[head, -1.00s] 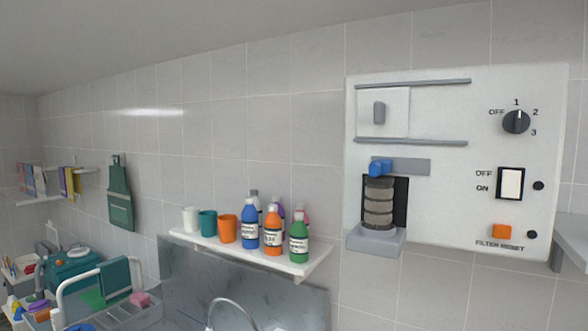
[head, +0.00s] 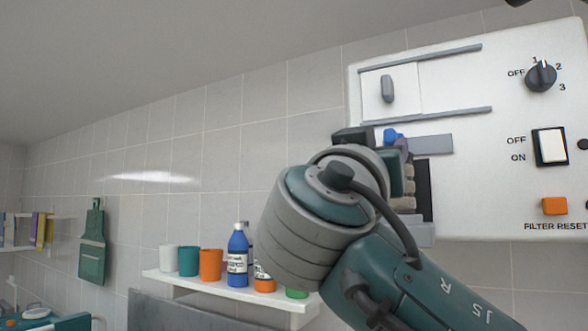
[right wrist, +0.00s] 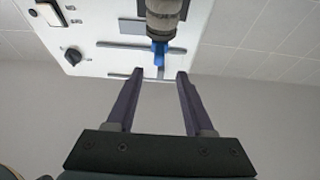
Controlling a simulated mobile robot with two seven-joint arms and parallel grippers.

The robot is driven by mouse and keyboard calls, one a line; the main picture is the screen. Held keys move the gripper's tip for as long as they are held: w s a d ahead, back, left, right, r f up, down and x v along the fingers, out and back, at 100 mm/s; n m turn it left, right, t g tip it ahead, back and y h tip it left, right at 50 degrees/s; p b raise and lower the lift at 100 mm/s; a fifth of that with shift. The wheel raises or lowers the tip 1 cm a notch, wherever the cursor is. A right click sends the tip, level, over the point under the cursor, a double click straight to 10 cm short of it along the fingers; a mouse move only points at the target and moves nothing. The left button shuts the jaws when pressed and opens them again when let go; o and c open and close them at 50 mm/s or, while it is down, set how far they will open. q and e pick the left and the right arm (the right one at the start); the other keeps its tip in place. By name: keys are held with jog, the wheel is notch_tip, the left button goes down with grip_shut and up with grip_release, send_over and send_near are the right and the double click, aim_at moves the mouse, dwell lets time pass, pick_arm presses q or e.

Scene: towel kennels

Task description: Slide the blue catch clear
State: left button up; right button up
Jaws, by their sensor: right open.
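The blue catch (head: 390,135) is on the white wall panel (head: 490,190), at the left end of a grey strip (head: 433,144) and above the grey ribbed stack (head: 409,180). My right gripper partly hides the catch and stack in the head view. In the right wrist view the catch (right wrist: 160,52) shows just beyond the gap between the purple fingers of my right gripper (right wrist: 160,74). The gripper is open and empty. I cannot tell whether a finger touches the catch. My left gripper is not in view.
Near the catch, the panel carries a sliding plate (head: 388,90) between two rails, a rotary knob (head: 541,76), a rocker switch (head: 550,146) and an orange button (head: 554,206). A shelf (head: 170,275) with cups and bottles is below left, partly behind my arm.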

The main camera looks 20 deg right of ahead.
aim_at(389, 134)
jog(key=p+x, duration=0.2)
jog(key=x, duration=0.1)
jog(key=p+x, duration=0.4)
jog(key=x, duration=0.1)
jog(key=shift+d+r+p, duration=0.2)
jog(key=shift+r+p, duration=0.15)
jog(key=shift+r, duration=0.05)
jog(key=shift+w+d, duration=0.4)
jog(key=shift+d, duration=0.05)
grip_shut()
dwell(0.5)
